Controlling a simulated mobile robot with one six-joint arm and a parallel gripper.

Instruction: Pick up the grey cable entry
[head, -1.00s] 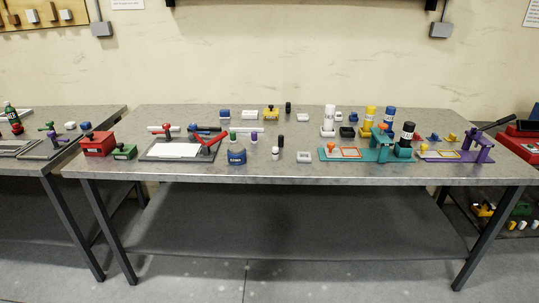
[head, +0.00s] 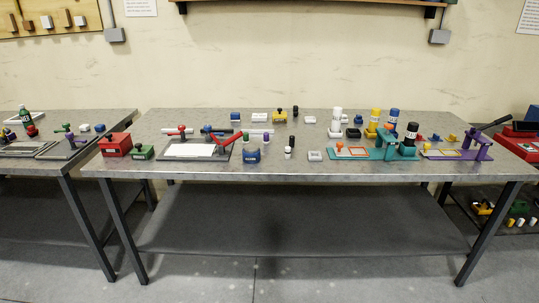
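I cannot tell for certain which object is the grey cable entry. A small light grey block (head: 315,155) lies near the front middle of the long table (head: 300,173), left of the teal fixture. Two more pale pieces, a flat whitish one (head: 259,117) and a small grey-white one (head: 310,119), lie towards the back. All are small in the head view and their details are unclear. My gripper is not in view.
A teal fixture (head: 385,148) and a purple one (head: 482,150) stand on the right. A red box (head: 115,144), green box (head: 142,152) and blue container (head: 251,155) stand on the left half. Floor in front is clear.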

